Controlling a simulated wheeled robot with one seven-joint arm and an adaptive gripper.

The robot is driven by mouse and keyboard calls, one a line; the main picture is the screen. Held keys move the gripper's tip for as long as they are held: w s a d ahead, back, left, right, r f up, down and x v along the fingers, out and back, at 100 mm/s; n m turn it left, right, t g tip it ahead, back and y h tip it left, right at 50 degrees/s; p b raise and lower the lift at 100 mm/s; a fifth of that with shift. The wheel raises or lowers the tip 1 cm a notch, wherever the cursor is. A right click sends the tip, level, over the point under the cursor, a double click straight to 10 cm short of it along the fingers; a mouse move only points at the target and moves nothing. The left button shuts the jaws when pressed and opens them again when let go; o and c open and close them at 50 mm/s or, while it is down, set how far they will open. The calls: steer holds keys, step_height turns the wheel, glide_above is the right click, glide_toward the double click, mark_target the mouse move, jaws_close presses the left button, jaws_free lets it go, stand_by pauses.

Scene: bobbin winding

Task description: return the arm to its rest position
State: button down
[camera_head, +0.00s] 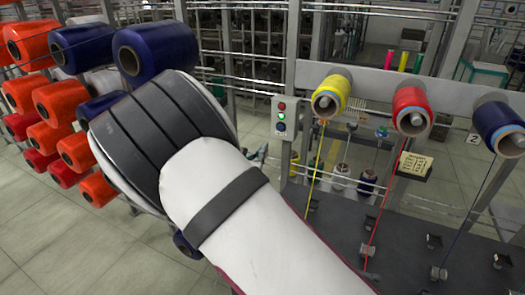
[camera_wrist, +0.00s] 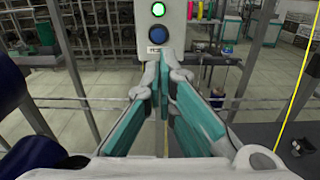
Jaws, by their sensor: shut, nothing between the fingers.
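My arm, white with a dark grey joint cover, reaches from the lower right toward the bobbin rack in the head view. My gripper (camera_wrist: 164,85) shows in the wrist view, its teal-padded fingers brought together at the tips with nothing between them. It is hidden behind the arm in the head view. A control box (camera_head: 284,117) on a post has a lit green button and other round buttons. In the wrist view the box (camera_wrist: 160,30) stands straight ahead, just beyond the fingertips. I cannot tell if they touch.
A rack of orange bobbins (camera_head: 44,138) and blue bobbins (camera_head: 156,49) stands left, close to my arm. Yellow (camera_head: 328,97), red (camera_head: 411,108) and blue (camera_head: 498,122) spools hang at right with threads running down to a dark table (camera_head: 335,226). Floor at lower left is clear.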

steer(key=s+d+r+m+g+h, duration=0.1)
steer(key=s+d+r+m+g, duration=0.1)
steer(key=d+m+g, duration=0.3)
steer(key=s+d+r+m+h, duration=0.2)
steer(key=d+r+m, duration=0.1)
steer(key=d, duration=0.5)
steer(key=s+d+r+m+g+h, duration=0.1)
steer(key=s+d+r+m+g, duration=0.1)
steer(key=s+d+m+g, duration=0.3)
steer(key=s+d+r+m+g+y+b, duration=0.1)
steer(key=s+d+r+m+g+y, duration=0.2)
steer(key=s+d+m, duration=0.5)
steer(key=s+a+r+m+y, duration=0.1)
steer(key=s+m+y, duration=0.1)
steer(key=s, duration=0.4)
steer(key=s+a+r+m+t+y, duration=0.1)
steer(key=s+r+m+y, duration=0.1)
steer(key=s+m, duration=0.3)
steer(key=s+a+r+m+t+y+b, duration=0.1)
steer(key=s+a+m+y, duration=0.1)
steer(key=s, duration=0.6)
steer(key=shift+r+m+y, duration=0.35)
steer(key=shift+m+y, duration=0.35)
steer(key=shift+y, duration=0.3)
